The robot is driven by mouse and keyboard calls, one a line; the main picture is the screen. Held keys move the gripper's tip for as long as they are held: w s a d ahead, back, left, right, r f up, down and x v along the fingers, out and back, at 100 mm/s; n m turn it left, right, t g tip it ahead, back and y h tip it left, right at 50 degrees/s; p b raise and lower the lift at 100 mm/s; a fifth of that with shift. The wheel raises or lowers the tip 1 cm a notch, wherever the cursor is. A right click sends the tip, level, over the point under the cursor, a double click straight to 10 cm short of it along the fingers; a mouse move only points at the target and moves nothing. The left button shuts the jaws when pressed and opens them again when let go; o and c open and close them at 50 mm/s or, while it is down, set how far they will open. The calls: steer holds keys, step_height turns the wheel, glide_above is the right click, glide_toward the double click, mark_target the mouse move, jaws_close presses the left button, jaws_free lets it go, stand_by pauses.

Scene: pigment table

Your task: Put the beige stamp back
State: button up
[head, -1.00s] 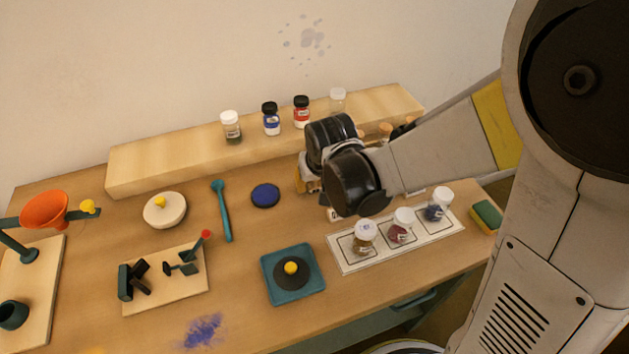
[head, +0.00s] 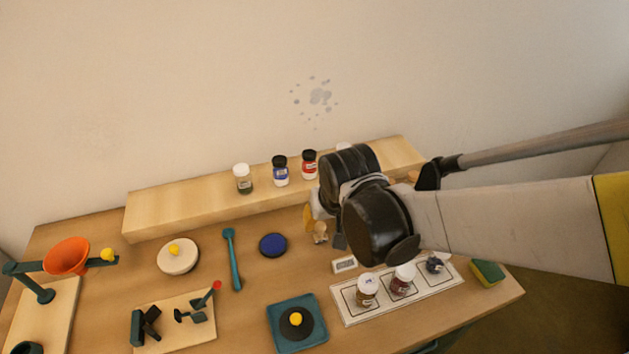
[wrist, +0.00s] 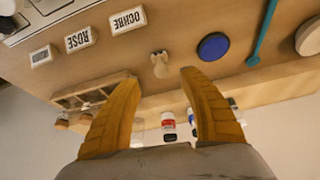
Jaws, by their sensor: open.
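The beige stamp (wrist: 160,64), a small knobbed piece, stands on the table in the wrist view, beyond and between my fingertips and apart from them. In the head view the stamp (head: 320,233) shows just below my gripper (head: 316,216), partly crowded by it. My gripper (wrist: 160,82) is open and empty, with yellow fingers spread to either side of the stamp's line. A wooden rack with compartments (wrist: 98,92) stands left of the fingers in the wrist view; it is mostly hidden behind my arm in the head view.
A blue round pad (head: 273,245) lies left of the stamp. Label blocks, one reading OCHRE (wrist: 128,20), lie close by. Capped jars (head: 367,290) stand on a white card in front. More jars (head: 280,171) stand on the back shelf (head: 200,208). A teal tray (head: 297,325) lies in front.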

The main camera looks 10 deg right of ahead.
steer(key=s+d+r+m+t, duration=0.1)
steer(key=s+d+r+t, duration=0.1)
steer(key=s+d+r, duration=0.7)
steer(key=shift+s+d+h, duration=0.3)
steer(key=shift+s+d, duration=0.2)
steer(key=shift+s, duration=0.65)
